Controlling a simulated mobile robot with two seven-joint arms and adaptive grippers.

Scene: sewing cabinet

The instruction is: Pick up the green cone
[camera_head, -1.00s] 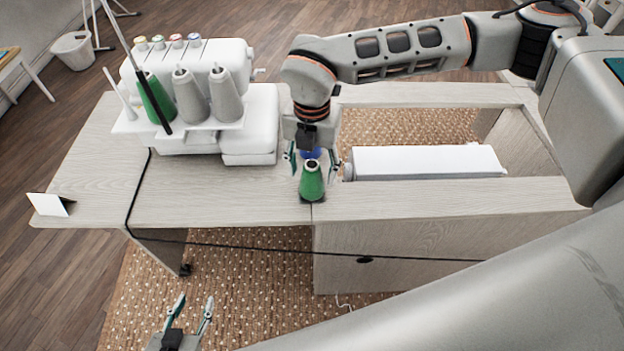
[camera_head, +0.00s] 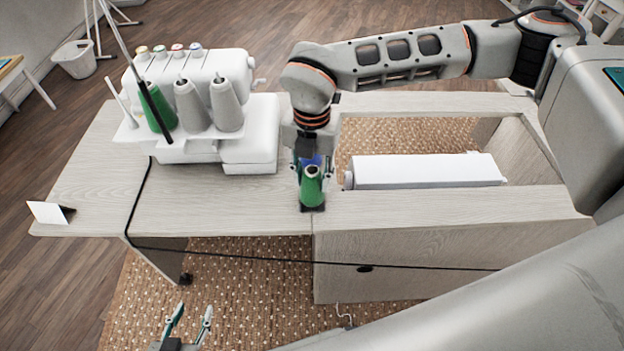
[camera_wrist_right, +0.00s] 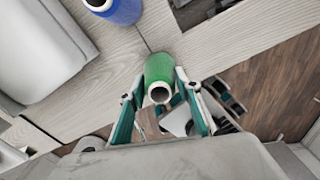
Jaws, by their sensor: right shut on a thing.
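The green cone (camera_head: 312,188) stands upright on the wooden cabinet top, close to the corner of the open well. My right gripper (camera_head: 313,175) reaches down from above and is shut on the green cone, with a finger on each side. In the right wrist view the green cone (camera_wrist_right: 158,75) sits between the fingers of my right gripper (camera_wrist_right: 160,100). A blue cone (camera_wrist_right: 122,10) stands just behind it and is mostly hidden in the head view. My left gripper (camera_head: 188,325) is open and empty, low in front of the cabinet.
A white serger (camera_head: 250,135) stands at the back left with a green cone (camera_head: 153,105) and two grey cones on it. A white sewing machine part (camera_head: 425,170) lies in the open well (camera_head: 400,130). A white card (camera_head: 48,212) stands at the left edge. A black cable crosses the front.

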